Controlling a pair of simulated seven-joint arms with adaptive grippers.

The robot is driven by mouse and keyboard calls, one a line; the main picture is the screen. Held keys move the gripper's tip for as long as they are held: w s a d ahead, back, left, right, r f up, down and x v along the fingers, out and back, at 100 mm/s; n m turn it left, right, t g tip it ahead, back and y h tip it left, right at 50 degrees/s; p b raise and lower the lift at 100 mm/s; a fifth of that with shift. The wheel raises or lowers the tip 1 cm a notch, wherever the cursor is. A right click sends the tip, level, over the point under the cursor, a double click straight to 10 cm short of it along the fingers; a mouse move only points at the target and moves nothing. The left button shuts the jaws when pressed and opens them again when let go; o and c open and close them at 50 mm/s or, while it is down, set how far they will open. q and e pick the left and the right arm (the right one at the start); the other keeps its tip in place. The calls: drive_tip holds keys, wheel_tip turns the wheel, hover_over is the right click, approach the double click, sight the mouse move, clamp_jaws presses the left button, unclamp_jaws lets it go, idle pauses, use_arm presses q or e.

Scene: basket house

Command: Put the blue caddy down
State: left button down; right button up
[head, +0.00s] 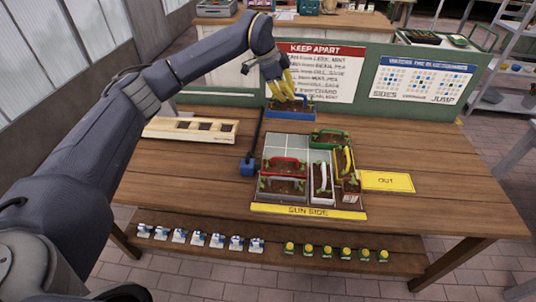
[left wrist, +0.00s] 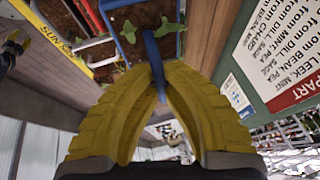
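The blue caddy (head: 290,112), a small planter with soil and green seedlings, is at the table's back edge, behind the grid tray (head: 287,143). I cannot tell if it touches the table. My left gripper (head: 285,88), with yellow fingers, is above it and shut on its blue handle. In the left wrist view the handle (left wrist: 152,48) runs between the fingertips (left wrist: 160,85), with leaves beyond.
A yellow OUT card (head: 387,181) lies right of the tray and a SUN SIDE strip (head: 308,211) in front. A blue-ended black rod (head: 249,166) and a pale slotted board (head: 190,130) lie left. A KEEP APART sign (head: 315,70) stands behind. Table space is free at right.

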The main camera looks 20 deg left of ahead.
sight(284, 106)
use_arm(q)
drive_tip(key=f, duration=0.5)
drive_tip(key=shift+s+a+f, duration=0.2)
drive_tip(key=shift+a+f, duration=0.05)
drive_tip(key=shift+w+f, duration=0.1)
drive_tip(key=shift+f, duration=7.15)
use_arm(e)
drive_tip(key=shift+s, duration=0.35)
use_arm(q)
drive_tip(key=shift+f, duration=0.15)
drive_tip(key=c, duration=1.6)
unclamp_jaws()
drive_tip(key=shift+a, duration=0.1)
drive_tip(key=v, duration=1.2)
use_arm(e)
drive_tip(key=shift+s, duration=0.1)
